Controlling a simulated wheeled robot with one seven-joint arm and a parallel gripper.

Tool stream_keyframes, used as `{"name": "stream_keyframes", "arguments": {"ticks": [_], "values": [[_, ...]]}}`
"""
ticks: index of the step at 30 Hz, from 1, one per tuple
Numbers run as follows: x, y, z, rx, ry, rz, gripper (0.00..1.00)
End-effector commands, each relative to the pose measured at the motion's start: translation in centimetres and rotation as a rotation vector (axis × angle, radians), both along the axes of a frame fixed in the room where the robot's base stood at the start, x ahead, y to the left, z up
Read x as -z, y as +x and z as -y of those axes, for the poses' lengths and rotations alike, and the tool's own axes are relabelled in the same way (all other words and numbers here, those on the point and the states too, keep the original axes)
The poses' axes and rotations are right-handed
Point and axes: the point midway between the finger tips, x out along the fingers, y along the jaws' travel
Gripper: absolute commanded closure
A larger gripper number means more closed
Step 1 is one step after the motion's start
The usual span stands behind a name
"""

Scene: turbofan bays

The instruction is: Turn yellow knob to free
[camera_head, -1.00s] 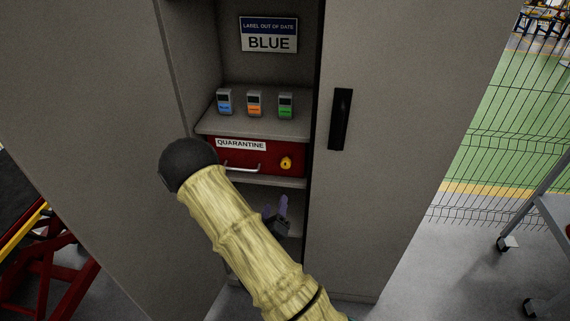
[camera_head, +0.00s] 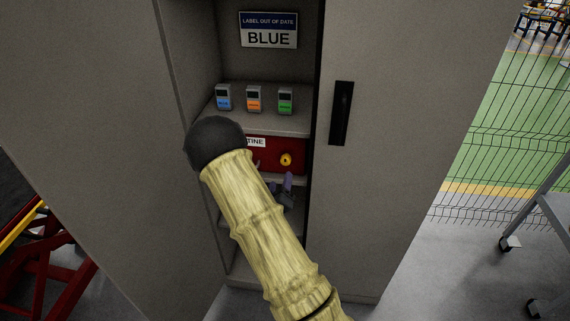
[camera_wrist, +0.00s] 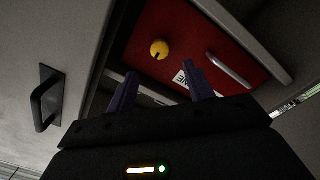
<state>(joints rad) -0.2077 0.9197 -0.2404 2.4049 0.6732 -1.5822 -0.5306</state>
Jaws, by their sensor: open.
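The yellow knob (camera_head: 286,159) is on the right part of a red drawer front (camera_head: 272,155) inside the grey cabinet. In the wrist view the yellow knob (camera_wrist: 159,49) has a dark mark at its lower edge and lies just beyond the fingertips. My gripper (camera_head: 288,182) is just below the knob in the head view. In the wrist view my gripper (camera_wrist: 158,72) has its two purple fingers apart with nothing between them. It is not touching the knob as far as I can see. My arm hides the drawer's left part in the head view.
The drawer's metal handle (camera_wrist: 229,70) is beside the knob. Three small devices, blue (camera_head: 223,98), orange (camera_head: 254,100) and green (camera_head: 286,101), stand on the shelf above. The cabinet door at right has a black handle (camera_head: 341,113). A sign reading BLUE (camera_head: 268,30) is above.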

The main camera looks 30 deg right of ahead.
Motion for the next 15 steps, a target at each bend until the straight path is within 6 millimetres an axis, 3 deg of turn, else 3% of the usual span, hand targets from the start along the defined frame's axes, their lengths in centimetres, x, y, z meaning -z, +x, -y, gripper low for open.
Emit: {"name": "stream_keyframes", "arguments": {"ticks": [15], "values": [[-0.1, 7.0, 5.1, 0.001, 0.000, 0.001, 0.48]]}}
